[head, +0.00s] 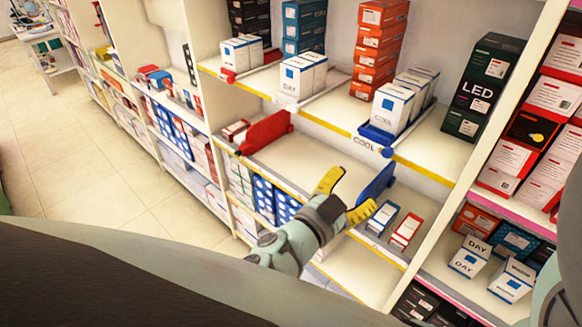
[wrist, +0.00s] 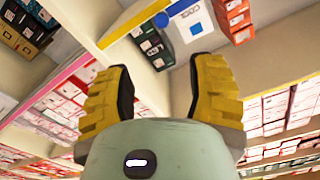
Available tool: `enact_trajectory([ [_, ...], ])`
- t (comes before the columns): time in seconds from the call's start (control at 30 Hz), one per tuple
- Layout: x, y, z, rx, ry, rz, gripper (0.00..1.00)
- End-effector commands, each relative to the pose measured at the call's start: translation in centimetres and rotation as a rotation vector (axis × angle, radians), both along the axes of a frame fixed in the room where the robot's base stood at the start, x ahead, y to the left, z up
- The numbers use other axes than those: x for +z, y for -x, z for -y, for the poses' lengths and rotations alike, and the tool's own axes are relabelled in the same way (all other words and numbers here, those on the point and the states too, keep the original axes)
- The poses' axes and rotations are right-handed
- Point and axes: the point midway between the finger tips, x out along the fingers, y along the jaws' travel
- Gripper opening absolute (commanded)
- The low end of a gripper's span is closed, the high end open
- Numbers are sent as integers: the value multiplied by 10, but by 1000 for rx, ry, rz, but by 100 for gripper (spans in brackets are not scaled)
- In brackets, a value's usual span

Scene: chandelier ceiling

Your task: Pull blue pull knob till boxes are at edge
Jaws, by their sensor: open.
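A blue pull knob (head: 386,152) sits at the front of a blue pusher tray (head: 377,133) on the upper shelf. White boxes marked COOL (head: 393,106) stand in that tray, set back behind the knob. My gripper (head: 346,195) has two yellow fingers, spread open and empty. In the head view it shows below and left of the knob, in front of the shelves. In the wrist view the knob (wrist: 162,19) is above the gap between the open fingers (wrist: 163,68), apart from them. A white box with a blue square (wrist: 195,28) shows just right of it.
A blue divider (head: 375,184) stands on the lower shelf, close to my gripper in the picture. A red divider (head: 265,131) is further left. A tray with a red knob (head: 229,75) holds white boxes. A dark LED box (head: 483,88) stands right of the COOL boxes.

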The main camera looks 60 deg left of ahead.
Motion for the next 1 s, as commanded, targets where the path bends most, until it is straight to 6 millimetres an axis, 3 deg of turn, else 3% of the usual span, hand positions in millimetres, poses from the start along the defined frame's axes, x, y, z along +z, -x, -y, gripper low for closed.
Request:
enact_trajectory([
  [0.17,-2,-3,-8,21,-1,-14,55],
  [0.7,1,-105,-30,15,2,-11,55],
  [1.0,0,-140,-40,16,-4,-10,55],
])
